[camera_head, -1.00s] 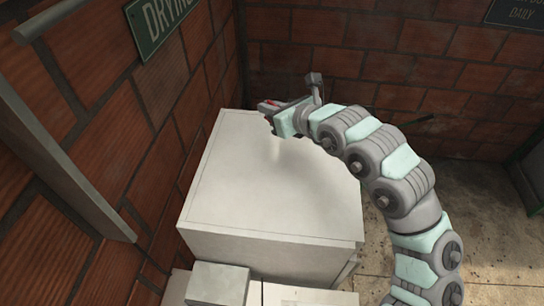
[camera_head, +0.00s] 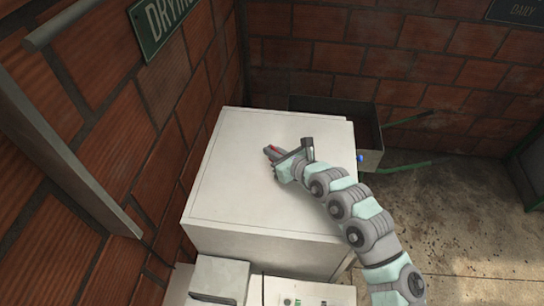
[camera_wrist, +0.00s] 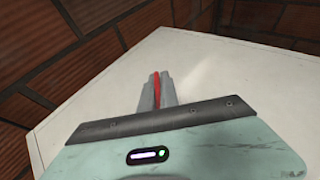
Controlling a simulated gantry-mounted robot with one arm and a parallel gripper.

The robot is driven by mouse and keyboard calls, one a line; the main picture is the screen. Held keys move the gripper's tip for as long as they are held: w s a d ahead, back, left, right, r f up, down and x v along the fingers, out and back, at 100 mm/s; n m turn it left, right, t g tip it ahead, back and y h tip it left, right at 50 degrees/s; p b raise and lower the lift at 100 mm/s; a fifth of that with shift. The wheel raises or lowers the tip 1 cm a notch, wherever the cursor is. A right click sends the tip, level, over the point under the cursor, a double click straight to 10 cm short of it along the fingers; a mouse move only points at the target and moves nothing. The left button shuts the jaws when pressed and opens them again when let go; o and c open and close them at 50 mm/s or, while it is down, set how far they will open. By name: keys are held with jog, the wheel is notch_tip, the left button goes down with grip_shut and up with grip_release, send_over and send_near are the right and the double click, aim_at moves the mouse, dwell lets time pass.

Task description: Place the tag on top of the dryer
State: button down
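The dryer (camera_head: 240,190) is a large white box with a flat, bare top. Its top also fills much of the wrist view (camera_wrist: 215,75). My gripper (camera_head: 271,153) is over the middle of the dryer top, low over it; I cannot tell whether it touches. In the wrist view my gripper's two grey fingers (camera_wrist: 156,92) are close together around a thin red piece (camera_wrist: 156,88), which looks like the tag. Most of the tag is hidden between the fingers.
Brick walls rise behind and left of the dryer, with a green sign (camera_head: 158,22) on the left wall. A dark cart (camera_head: 345,112) with green handles stands behind right. A grey box (camera_head: 218,281) and a panel with buttons (camera_head: 300,292) are in front.

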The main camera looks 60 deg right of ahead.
jog(key=shift+f, duration=1.55)
jog(key=shift+f, duration=0.15)
jog(key=c, duration=1.6)
grip_release()
jog(key=shift+s+r, duration=0.2)
jog(key=shift+r, duration=0.05)
jog(key=b+v, duration=0.1)
jog(key=v, duration=0.9)
jog(key=shift+a, duration=0.1)
jog(key=shift+v, duration=0.8)
